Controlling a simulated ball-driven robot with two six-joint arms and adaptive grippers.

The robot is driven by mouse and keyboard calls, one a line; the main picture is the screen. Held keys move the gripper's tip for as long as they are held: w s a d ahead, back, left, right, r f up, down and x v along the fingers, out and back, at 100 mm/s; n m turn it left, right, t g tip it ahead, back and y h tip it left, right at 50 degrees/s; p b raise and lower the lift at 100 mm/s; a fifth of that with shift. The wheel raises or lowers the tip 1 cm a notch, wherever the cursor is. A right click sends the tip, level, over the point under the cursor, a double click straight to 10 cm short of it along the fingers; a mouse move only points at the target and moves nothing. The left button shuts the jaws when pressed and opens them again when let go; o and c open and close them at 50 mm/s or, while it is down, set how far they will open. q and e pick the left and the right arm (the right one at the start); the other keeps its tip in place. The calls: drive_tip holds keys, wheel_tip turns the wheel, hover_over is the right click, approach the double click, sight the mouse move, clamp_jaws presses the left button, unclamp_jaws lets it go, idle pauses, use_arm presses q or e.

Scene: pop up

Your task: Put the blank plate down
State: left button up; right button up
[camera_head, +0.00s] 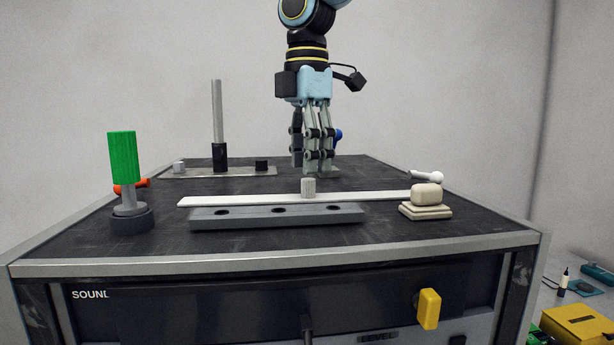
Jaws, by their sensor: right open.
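The blank plate (245,199) looks like a long thin white strip, lying across the top of the cabinet. It runs along the back edge of a grey bar with holes (248,217); I cannot tell whether it rests on the bar. A small ribbed grey knob (308,187) stands at its middle. Its right end reaches a cream block (427,195), and the contact is unclear. My right gripper (319,170) points down behind the knob, apart from the plate in the picture, with its fingers open and nothing visible between them. My left gripper is not in view.
A green-handled tool (123,158) stands upright in a dark base at left. Behind it, a metal post (217,115) rises from a flat plate. A white-headed piece (429,176) lies at right. A yellow knob (428,309) juts from the cabinet front.

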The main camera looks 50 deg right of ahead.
sight(308, 179)
wheel_tip(308, 179, up, 3)
drive_tip(key=shift+f, duration=0.1)
wheel_tip(308, 179, up, 6)
drive_tip(key=p, duration=0.6)
drive_tip(key=shift+s+f, duration=0.1)
